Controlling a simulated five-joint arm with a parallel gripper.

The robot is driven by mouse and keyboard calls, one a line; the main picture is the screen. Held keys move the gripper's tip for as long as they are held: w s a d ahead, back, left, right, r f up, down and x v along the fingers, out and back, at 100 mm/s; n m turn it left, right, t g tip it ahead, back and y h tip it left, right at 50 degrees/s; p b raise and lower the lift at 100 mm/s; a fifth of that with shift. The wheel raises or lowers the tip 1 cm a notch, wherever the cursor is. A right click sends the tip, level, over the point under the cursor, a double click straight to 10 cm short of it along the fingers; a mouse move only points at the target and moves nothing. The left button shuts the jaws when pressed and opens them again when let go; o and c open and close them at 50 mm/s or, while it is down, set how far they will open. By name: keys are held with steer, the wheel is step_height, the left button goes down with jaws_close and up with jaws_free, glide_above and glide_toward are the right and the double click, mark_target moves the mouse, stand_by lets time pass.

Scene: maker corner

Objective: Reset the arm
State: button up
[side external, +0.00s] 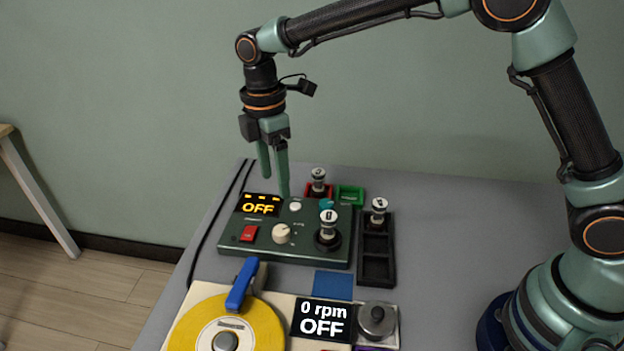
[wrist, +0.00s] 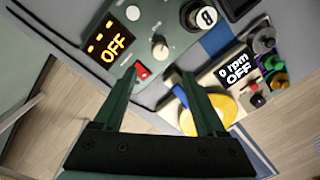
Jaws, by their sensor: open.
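My gripper (side external: 273,180) points down above the far left part of a green control box (side external: 263,247), near its display. It is open and empty, with its two green fingers apart. The wrist view also shows my gripper (wrist: 155,75) with the gap between its fingers clear. The box's display (side external: 260,205) reads OFF in orange. The box has a red rocker switch (side external: 249,233) and a cream knob (side external: 281,233). A white-topped piece marked 0 (side external: 328,219) stands on the right of the box. Whether the fingertips touch the box I cannot tell.
A second device with a yellow disc (side external: 262,322), a blue handle (side external: 242,284) and a display (side external: 323,319) reading 0 rpm OFF lies in front. A black tray (side external: 376,270) holds one piece (side external: 379,208). Red (side external: 327,192) and green (side external: 350,195) trays stand behind.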

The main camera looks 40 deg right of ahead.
steer(key=s+d+r+m+t, duration=0.3)
steer(key=s+d+r+m, duration=0.3)
steer(key=d+r+m, duration=0.5)
steer(key=s+d+f+m+t, duration=0.1)
steer(key=s+d+m+t, duration=0.2)
steer(key=s+d+m, duration=0.3)
steer(key=s+d, duration=0.2)
steer(key=s, duration=0.2)
steer(key=shift+d+f, duration=0.35)
steer(key=shift+w, duration=0.15)
